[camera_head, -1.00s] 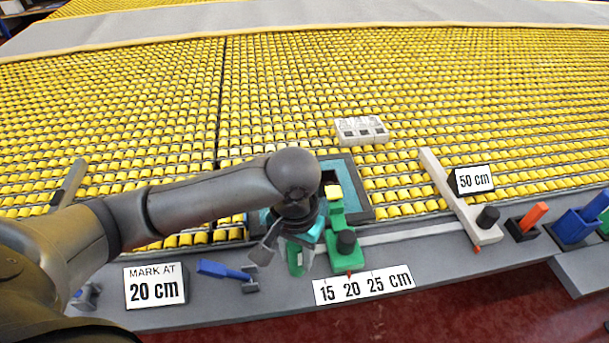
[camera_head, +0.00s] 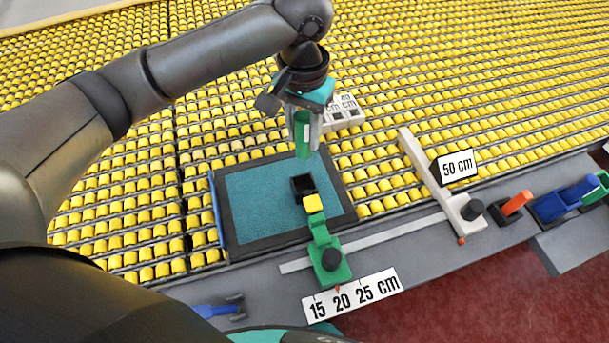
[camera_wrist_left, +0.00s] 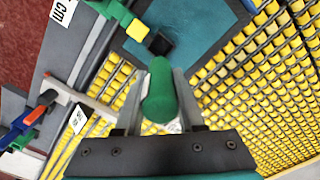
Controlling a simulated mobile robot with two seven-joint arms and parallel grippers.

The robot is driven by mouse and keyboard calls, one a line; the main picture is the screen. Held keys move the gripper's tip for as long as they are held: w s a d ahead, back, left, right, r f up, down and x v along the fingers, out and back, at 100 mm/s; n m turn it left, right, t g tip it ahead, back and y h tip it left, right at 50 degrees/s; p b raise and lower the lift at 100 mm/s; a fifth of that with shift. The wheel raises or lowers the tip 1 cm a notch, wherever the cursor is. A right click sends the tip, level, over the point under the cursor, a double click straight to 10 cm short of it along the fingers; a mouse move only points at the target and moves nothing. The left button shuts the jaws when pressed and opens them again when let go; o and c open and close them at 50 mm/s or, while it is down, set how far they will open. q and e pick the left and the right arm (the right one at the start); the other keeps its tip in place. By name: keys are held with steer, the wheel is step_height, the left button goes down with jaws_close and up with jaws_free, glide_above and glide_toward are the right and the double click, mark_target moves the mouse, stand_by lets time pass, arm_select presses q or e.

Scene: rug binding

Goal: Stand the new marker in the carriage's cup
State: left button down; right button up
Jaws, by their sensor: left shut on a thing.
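The green marker (camera_head: 302,136) is held upright in my left gripper (camera_head: 303,122), which is shut on it. The marker also shows in the left wrist view (camera_wrist_left: 159,95), between the fingers. The carriage (camera_head: 326,250) is green, with a yellow block (camera_head: 313,203) and a black square cup (camera_head: 303,184) at its far end. In the head view the marker's lower end appears just above the cup, apart from it. The cup also shows in the left wrist view (camera_wrist_left: 160,43), ahead of the marker. My right gripper is not in view.
A teal rug (camera_head: 255,205) with a dark border lies under the cup. A scale plate (camera_head: 352,295) is in front of the carriage.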

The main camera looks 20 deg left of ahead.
mark_target(303, 161)
arm_select(q)
step_height(303, 161, down, 8)
steer(key=shift+f+b, duration=0.25)
steer(key=shift+b, duration=0.5)
step_height(303, 161, down, 5)
steer(key=shift+w+f+b, duration=0.1)
steer(key=shift+f+b, duration=0.05)
steer(key=shift+b, duration=0.45)
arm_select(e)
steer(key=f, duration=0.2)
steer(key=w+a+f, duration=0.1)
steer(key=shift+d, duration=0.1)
arm_select(q)
steer(key=c, duration=0.5)
jaws_free()
steer(key=shift+f, duration=0.1)
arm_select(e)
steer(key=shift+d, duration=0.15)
arm_select(q)
step_height(303, 161, up, 12)
steer(key=p, duration=0.3)
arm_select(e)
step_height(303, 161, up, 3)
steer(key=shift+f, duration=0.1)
